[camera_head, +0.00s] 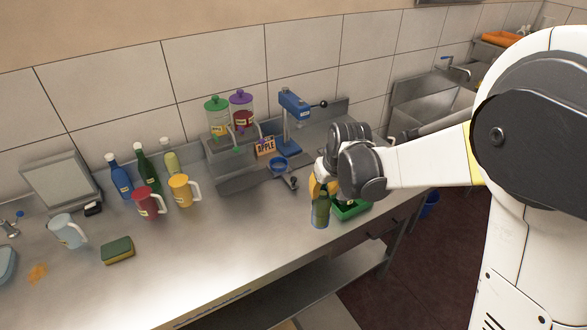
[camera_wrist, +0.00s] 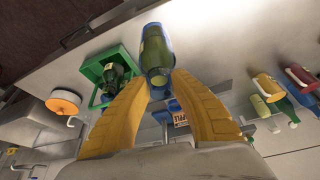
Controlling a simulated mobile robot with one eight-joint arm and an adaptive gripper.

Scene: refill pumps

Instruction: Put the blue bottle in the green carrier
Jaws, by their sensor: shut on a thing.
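My gripper (camera_head: 324,186) is shut on a see-through bottle with blue edges and a greenish middle (camera_head: 321,209). In the wrist view the bottle (camera_wrist: 156,52) is between the tips of my yellow fingers (camera_wrist: 160,88). The green carrier (camera_head: 352,211) is on the counter just right of the held bottle, partly hidden by my gripper. In the wrist view the carrier (camera_wrist: 125,50) is left of the held bottle and has a dark green bottle (camera_wrist: 116,78) in it. The held bottle is outside the carrier. Another blue bottle (camera_head: 119,175) stands at the back left.
A dark green bottle (camera_head: 147,167) and a pale bottle (camera_head: 170,159) stand behind a red pitcher (camera_head: 147,202) and a yellow pitcher (camera_head: 181,191). Drink dispensers (camera_head: 217,117) and a blue press (camera_head: 291,108) are at the back. The front middle counter is clear.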

